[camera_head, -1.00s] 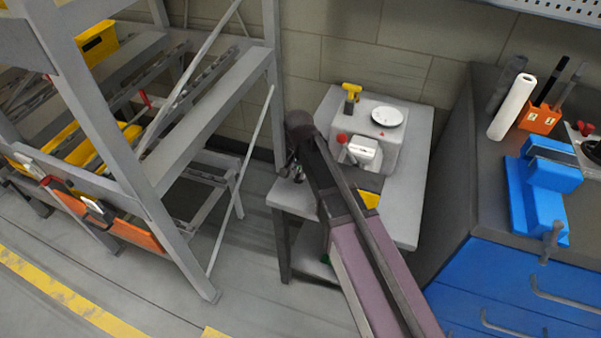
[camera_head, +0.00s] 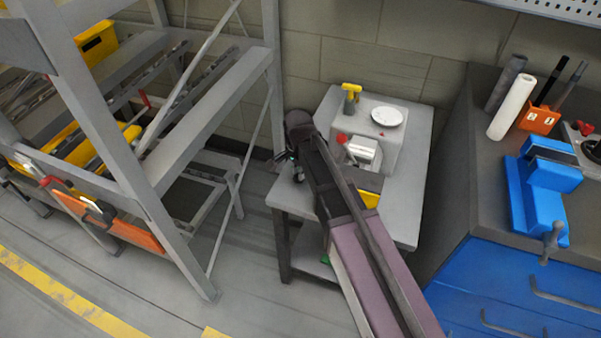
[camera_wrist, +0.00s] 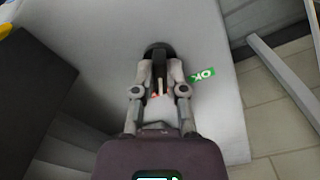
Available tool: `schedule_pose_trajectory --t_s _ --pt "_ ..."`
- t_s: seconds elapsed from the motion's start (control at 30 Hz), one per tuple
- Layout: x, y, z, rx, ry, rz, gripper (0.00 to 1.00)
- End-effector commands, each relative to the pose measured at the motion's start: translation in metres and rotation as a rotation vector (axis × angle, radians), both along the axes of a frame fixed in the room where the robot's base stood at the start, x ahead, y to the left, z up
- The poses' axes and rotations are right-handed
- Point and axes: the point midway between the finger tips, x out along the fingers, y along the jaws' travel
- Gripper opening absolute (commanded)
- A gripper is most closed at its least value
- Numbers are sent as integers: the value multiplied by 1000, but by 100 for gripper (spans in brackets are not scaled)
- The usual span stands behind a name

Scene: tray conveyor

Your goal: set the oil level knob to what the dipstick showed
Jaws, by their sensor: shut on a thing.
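My gripper (camera_wrist: 160,78) is shut on a black knob (camera_wrist: 158,48) on a pale grey face in the wrist view. The fingers hide much of the knob. A green label reading OK (camera_wrist: 203,75) is on the face, just right of the fingers. A small red mark (camera_wrist: 153,97) shows between the fingers. In the head view my gripper (camera_head: 292,168) is at the left side of a grey machine housing (camera_head: 402,153), and the knob is hidden there. A yellow-handled piece (camera_head: 351,88) stands upright on the housing; I cannot tell whether it is the dipstick.
The housing stands on a small grey table (camera_head: 420,190), with a white round disc (camera_head: 387,117) and a red knob (camera_head: 341,138). A grey rack (camera_head: 150,190) stands to the left. A blue cabinet (camera_head: 490,285) with a blue vise (camera_head: 540,195) is to the right.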

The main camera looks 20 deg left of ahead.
Motion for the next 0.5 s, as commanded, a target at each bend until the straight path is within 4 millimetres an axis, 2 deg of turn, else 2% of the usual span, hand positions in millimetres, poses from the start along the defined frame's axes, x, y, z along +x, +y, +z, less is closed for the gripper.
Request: schedule_pose_trajectory --t_s 0.2,0.5 --pt "-1 -2 0 -3 1 -167 0" --pt "-1 -2 0 -3 2 -300 0"
